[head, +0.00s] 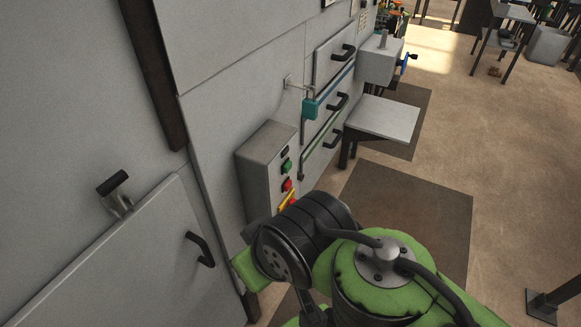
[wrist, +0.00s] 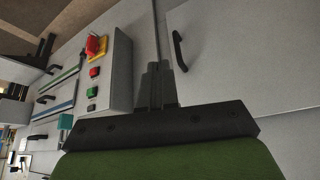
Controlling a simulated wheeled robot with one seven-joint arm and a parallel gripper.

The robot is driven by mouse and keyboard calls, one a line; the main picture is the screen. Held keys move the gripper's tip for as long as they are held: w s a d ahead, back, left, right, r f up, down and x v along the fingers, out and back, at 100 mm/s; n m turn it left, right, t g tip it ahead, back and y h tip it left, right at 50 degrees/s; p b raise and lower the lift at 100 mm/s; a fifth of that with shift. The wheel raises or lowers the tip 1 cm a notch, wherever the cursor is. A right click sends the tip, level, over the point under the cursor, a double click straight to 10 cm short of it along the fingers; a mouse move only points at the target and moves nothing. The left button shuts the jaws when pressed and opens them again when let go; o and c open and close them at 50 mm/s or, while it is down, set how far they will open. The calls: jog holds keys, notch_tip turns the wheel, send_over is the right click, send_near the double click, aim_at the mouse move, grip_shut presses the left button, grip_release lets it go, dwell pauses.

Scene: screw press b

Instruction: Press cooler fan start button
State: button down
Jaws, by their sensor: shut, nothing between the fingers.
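A grey control box (head: 262,160) is fixed to the machine's wall. On its face are a green button (head: 286,166), a red button (head: 287,185) below it, and a yellow plate (head: 287,201) partly behind my arm. The wrist view shows the box turned sideways, with the green button (wrist: 92,91), the red button (wrist: 95,72) and a large red knob (wrist: 95,46) on yellow. I cannot read any button labels. My gripper (wrist: 158,70) is shut and empty, beside the box and apart from the buttons in the picture. In the head view my arm hides it.
A cabinet door with a black handle (head: 200,249) is at the lower left. Drawer handles, a teal padlock-like block (head: 310,109) and a grey shelf (head: 382,117) lie beyond the box. A brown mat (head: 410,215) covers open floor on the right.

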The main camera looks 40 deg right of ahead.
jog(key=m+t+y+p, duration=0.1)
jog(key=m+t+p, duration=0.4)
jog(key=m, duration=1.7)
send_near(289, 167)
jog(key=s+d+f+g+p, duration=0.1)
jog(key=s+d+f, duration=0.3)
jog(key=s+f, duration=0.1)
jog(key=shift+w+f+g, duration=0.25)
jog(key=shift+w+g, duration=0.05)
jog(key=shift+w, duration=0.05)
jog(key=w+a+b, duration=0.1)
jog(key=w+a, duration=0.2)
jog(key=w, duration=0.5)
